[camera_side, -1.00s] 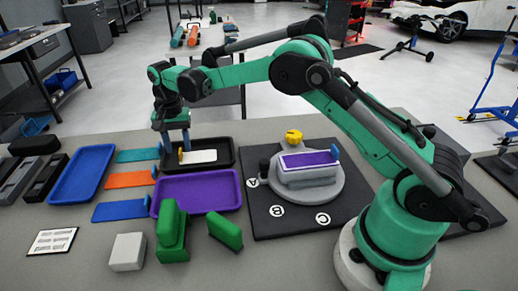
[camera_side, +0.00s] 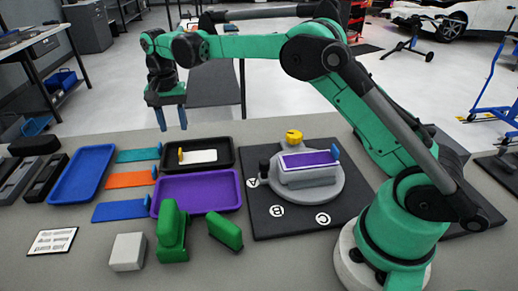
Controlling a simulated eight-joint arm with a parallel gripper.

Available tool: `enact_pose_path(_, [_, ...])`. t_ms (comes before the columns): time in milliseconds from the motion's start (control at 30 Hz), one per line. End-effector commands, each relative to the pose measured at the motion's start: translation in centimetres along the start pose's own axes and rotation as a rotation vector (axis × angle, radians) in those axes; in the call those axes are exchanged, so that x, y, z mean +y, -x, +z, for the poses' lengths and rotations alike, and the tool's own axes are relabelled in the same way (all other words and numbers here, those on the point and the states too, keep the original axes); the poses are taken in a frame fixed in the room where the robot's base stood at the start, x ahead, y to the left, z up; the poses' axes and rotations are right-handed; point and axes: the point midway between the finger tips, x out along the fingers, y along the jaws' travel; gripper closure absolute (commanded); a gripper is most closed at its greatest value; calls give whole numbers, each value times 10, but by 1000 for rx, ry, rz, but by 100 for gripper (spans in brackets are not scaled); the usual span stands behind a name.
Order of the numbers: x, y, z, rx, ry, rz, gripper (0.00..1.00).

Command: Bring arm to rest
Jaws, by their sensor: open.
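My gripper (camera_side: 172,117) hangs at the end of the green arm, with its blue fingers pointing down and spread apart. It is open and empty, in the air above the back edge of the table, behind the teal strip (camera_side: 138,155) and the black tray (camera_side: 218,144). The black tray holds a white piece (camera_side: 201,156) with a yellow tab. A purple panel (camera_side: 307,160) lies on the grey round fixture (camera_side: 325,192), which stands on a black board marked A, B and C (camera_side: 262,224).
An empty purple tray (camera_side: 197,194) and a blue tray (camera_side: 80,174) lie on the table (camera_side: 90,260). Orange (camera_side: 130,180) and blue (camera_side: 121,212) strips lie between them. Green blocks (camera_side: 173,238) and a grey block (camera_side: 128,252) stand in front.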

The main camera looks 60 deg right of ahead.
Motion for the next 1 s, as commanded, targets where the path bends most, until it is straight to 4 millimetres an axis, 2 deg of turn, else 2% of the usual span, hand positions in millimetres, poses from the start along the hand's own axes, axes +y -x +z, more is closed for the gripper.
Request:
enact_pose_path(167, [13,29,10,52,88,-49,57])
enact_pose_path(300, [33,56,28,128,206,-106,57])
enact_pose_path(500, [70,78,61,252,379,-171,57])
enact_pose_path(633, [96,79,85,341,488,-203,57])
enact_pose_path(800, [127,67,113,457,620,-228,57])
enact_pose_path(1000, [147,47,133,554,721,-236,57])
